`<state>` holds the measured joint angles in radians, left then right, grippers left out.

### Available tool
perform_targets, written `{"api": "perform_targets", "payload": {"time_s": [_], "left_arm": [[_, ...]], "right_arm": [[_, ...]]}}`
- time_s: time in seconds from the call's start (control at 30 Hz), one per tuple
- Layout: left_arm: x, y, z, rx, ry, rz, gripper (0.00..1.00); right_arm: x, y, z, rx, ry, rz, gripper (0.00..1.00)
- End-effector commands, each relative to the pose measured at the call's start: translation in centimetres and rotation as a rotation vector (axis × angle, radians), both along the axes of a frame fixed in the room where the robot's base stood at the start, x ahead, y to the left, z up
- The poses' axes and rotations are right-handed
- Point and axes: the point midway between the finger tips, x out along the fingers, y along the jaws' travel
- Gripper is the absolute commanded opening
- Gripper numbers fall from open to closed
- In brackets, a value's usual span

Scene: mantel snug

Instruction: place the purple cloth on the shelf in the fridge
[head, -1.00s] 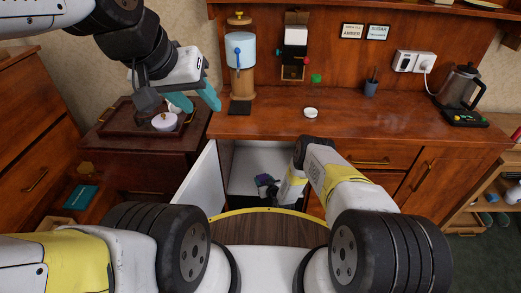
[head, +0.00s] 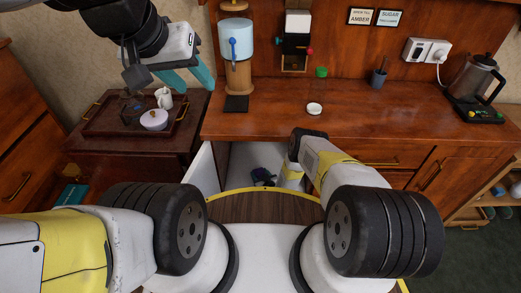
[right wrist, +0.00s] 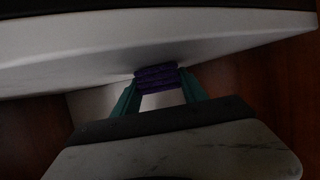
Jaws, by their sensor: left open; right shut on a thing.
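The purple cloth (right wrist: 157,78) shows in the right wrist view as a small folded bundle between the teal fingers of my right gripper (right wrist: 160,88), which is shut on it. It is close to a pale, broad surface there; I cannot tell whether they touch. In the head view the open fridge (head: 238,165) is low in the cabinet, its white door (head: 203,180) swung to the left. My right arm reaches down into its opening, and its gripper is hidden. A dark blue shape (head: 262,175) shows inside. My left gripper (head: 198,90) is open and empty above the side table.
The counter (head: 370,125) holds a dispenser (head: 236,42), a white dish (head: 314,109) and a kettle (head: 472,78). The counter's middle is mostly clear.

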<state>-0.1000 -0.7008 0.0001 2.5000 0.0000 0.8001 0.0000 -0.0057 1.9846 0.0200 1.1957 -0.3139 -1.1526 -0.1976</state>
Motion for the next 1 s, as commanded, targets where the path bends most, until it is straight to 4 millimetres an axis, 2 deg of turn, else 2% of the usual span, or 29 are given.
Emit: {"api": "perform_targets", "payload": {"time_s": [0.13, 0.17, 0.27, 0.67, 0.87, 1.0], "left_arm": [[0.0, 0.0, 0.0, 0.000, 0.001, 0.000, 0.45], [0.0, 0.0, 0.0, 0.000, 0.001, 0.000, 0.45], [0.0, 0.0, 0.0, 0.000, 0.001, 0.000, 0.45], [0.0, 0.0, 0.0, 0.000, 0.001, 0.000, 0.45], [0.0, 0.0, 0.0, 0.000, 0.001, 0.000, 0.45], [0.0, 0.0, 0.0, 0.000, 0.001, 0.000, 0.45]], "right_arm": [[0.0, 0.0, -0.3, 0.000, 0.000, 0.000, 0.12], [0.0, 0.0, -0.3, 0.000, 0.000, 0.000, 0.52], [0.0, 0.0, -0.3, 0.000, 0.000, 0.000, 0.72], [0.1, 0.0, 0.1, 0.000, -0.001, 0.000, 0.72], [-2.2, -1.0, 1.0, 0.001, 0.003, -0.001, 0.72], [-4.8, -2.0, 2.1, 0.000, 0.004, -0.001, 0.72]]}}
